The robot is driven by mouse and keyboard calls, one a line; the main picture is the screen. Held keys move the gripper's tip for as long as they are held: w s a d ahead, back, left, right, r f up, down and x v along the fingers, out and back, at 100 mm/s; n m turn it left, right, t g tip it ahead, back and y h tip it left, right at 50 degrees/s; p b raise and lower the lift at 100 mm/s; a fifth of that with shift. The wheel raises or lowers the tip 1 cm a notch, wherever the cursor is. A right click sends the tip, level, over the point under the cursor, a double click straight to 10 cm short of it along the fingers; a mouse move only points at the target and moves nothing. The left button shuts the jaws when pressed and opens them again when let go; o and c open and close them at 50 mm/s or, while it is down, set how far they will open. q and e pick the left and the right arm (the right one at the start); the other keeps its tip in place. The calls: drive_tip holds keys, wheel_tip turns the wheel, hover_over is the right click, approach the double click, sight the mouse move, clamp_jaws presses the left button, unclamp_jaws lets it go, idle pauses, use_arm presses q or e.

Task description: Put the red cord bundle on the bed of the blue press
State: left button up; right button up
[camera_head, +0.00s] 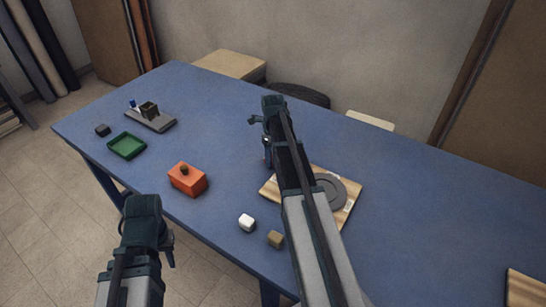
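I see no thing that is clearly a red cord bundle. No clearly blue press shows either. A grey slab (159,122) at the table's far left carries a dark block (149,109) and a small blue-and-white piece (134,106); I cannot tell if it is the press. My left gripper (166,247) is at the lower left, beyond the table's front edge; its fingers are not clear. My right gripper (260,131) is over the middle of the table, beyond the wooden board, with small dark parts jutting left. I cannot tell whether either is open or holds anything.
On the blue table (420,210) are a green tray (127,146), a dark cube (102,130), an orange box (187,181) with a dark knob, a white cube (246,222), an olive cube (275,239) and a wooden board (347,190) with a grey disc. The right side is mostly clear.

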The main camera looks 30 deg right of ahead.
drive_tip(key=o, duration=1.3)
drive_tip(key=shift+r, duration=0.1)
wheel_tip(320, 180, up, 12)
drive_tip(key=p, duration=1.2)
drive_tip(key=shift+r+p, duration=0.1)
drive_tip(key=shift+p, duration=0.2)
